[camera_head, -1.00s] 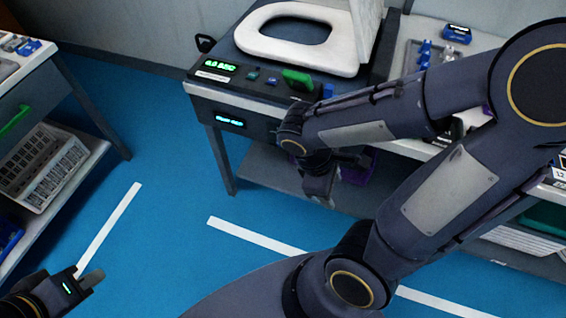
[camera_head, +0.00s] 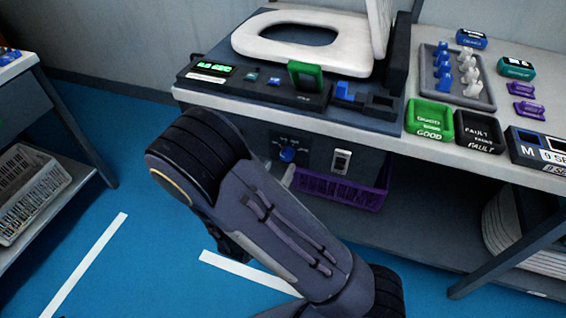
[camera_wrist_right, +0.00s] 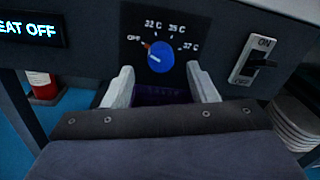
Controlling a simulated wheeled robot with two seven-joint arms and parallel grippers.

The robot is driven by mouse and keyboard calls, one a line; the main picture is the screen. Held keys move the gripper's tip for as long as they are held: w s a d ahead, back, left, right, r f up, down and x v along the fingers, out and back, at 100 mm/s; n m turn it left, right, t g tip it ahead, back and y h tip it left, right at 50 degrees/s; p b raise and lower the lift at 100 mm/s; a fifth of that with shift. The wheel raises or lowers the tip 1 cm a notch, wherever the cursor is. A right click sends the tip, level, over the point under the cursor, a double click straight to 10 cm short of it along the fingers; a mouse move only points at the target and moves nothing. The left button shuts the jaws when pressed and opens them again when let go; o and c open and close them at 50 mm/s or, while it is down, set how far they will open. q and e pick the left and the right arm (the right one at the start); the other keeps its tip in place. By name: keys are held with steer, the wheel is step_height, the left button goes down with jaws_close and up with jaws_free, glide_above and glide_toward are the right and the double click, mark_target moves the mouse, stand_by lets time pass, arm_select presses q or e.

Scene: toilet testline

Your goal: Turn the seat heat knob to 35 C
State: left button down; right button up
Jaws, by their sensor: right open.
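The blue seat heat knob (camera_head: 287,154) is on the front panel under the bench top. In the right wrist view the knob (camera_wrist_right: 160,57) has marks OFF, 32 C, 35 C and 37 C around it. A small orange mark at its upper left is by OFF. My right gripper (camera_wrist_right: 160,78) is open and empty, its two pale fingers apart to the left and right below the knob, not closed on it. In the head view my right arm hides most of the gripper; a pale finger (camera_head: 288,175) shows just below the knob. My left gripper is out of view.
A display (camera_wrist_right: 30,28) reads "EAT OFF", cut at the edge. A white ON rocker switch (camera_head: 341,161) is right of the knob.

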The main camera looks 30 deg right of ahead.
mark_target(285, 157)
steer(key=shift+x, duration=2.05)
steer(key=c, duration=1)
